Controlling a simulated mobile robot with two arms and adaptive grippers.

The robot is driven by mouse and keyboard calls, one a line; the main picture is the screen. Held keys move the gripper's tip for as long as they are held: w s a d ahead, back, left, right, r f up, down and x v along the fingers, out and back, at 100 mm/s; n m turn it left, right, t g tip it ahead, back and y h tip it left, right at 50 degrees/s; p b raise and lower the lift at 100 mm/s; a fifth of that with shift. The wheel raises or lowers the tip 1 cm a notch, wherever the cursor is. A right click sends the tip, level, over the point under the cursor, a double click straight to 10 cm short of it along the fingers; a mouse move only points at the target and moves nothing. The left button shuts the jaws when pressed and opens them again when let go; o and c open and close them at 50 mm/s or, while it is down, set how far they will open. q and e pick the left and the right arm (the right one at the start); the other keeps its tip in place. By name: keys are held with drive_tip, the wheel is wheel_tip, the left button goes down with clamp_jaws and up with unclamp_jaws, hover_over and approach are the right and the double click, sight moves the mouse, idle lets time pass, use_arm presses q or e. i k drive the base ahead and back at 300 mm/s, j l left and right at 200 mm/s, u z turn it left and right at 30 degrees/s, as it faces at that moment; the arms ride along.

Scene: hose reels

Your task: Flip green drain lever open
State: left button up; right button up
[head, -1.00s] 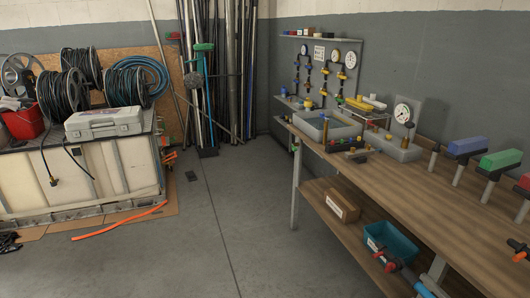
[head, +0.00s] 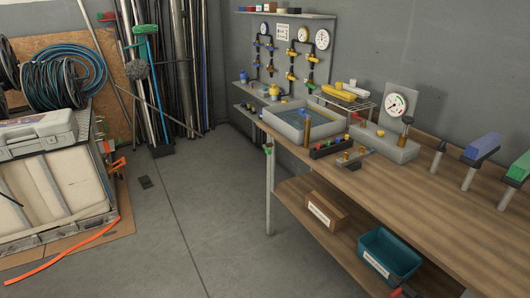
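A small green piece (head: 268,149), which looks like the drain lever, is at the left front corner of the workbench, below the grey water basin (head: 268,115). It is small at this distance, and I cannot tell its exact angle. The basin sits on the bench top and holds bluish water, with a brass-coloured upright tube in it. Neither of my grippers shows in the head view.
The wooden workbench (head: 400,192) runs along the right, with a cardboard box (head: 325,212) and a teal bin (head: 390,255) on its lower shelf. The grey floor (head: 215,215) before it is clear. A crate with a grey case (head: 38,132) and an orange strip (head: 62,252) are at left.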

sight(267, 151)
drive_tip(key=i+l+u, duration=0.1)
drive_tip(key=i+u, duration=0.25)
drive_tip(key=i, duration=1.55)
